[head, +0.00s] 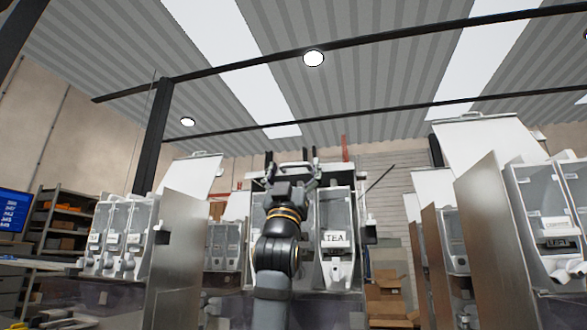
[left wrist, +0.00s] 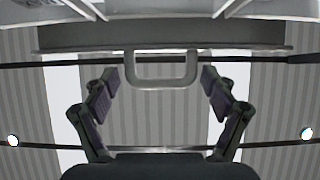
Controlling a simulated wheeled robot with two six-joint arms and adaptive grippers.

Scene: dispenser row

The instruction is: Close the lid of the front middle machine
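The front middle machine (head: 337,262) is a white dispenser with clear hoppers and a TEA label, straight ahead. My left arm hides part of it. Its lid (left wrist: 80,57) shows nearly edge-on as a grey panel across the top of the left wrist view, with a pale loop handle (left wrist: 161,83) on its edge. My left gripper (head: 292,167) is at the top of this machine, by the lid's edge. In the left wrist view its fingers (left wrist: 160,82) are spread wide, one on each side of the handle and apart from it. My right gripper is not in view.
Dispensers with raised white lids stand at the left (head: 190,176) and right (head: 478,140). Metal side panels (head: 180,255) stand between the machines. Cardboard boxes (head: 388,296) are behind at the right. A blue screen (head: 14,211) and shelves (head: 62,220) are at the far left.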

